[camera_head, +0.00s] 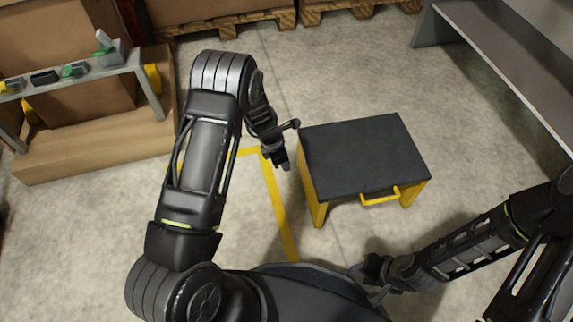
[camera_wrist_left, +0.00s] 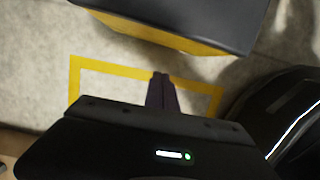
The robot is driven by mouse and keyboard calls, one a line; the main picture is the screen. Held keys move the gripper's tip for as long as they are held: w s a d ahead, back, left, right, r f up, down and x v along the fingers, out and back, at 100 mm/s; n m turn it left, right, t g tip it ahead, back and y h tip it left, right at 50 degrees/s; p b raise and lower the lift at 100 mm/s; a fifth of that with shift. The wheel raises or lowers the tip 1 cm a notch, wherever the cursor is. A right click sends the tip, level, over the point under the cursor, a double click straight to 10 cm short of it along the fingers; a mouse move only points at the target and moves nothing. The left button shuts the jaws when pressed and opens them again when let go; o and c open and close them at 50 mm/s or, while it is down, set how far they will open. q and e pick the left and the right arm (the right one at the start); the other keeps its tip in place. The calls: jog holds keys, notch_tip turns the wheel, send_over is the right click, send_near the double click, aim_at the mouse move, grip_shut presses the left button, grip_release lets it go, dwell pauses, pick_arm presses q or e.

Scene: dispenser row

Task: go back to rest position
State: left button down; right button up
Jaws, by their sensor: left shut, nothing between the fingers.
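My left gripper (camera_head: 284,163) hangs over the floor just left of the dark-topped table. In the left wrist view its two fingers (camera_wrist_left: 161,92) are together, with nothing between them. My right gripper (camera_head: 366,279) is low in the head view, below the table and close to my base. Its fingers are small and dark there, and I cannot tell how far apart they are.
The small table (camera_head: 365,155) has a bare dark top, yellow legs and a yellow handle. A dispenser rack (camera_head: 85,78) stands at the upper left by cardboard boxes. A grey bench (camera_head: 500,50) is at the upper right. Yellow tape (camera_head: 277,208) marks the floor.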

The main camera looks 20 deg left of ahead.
dwell(0.4)
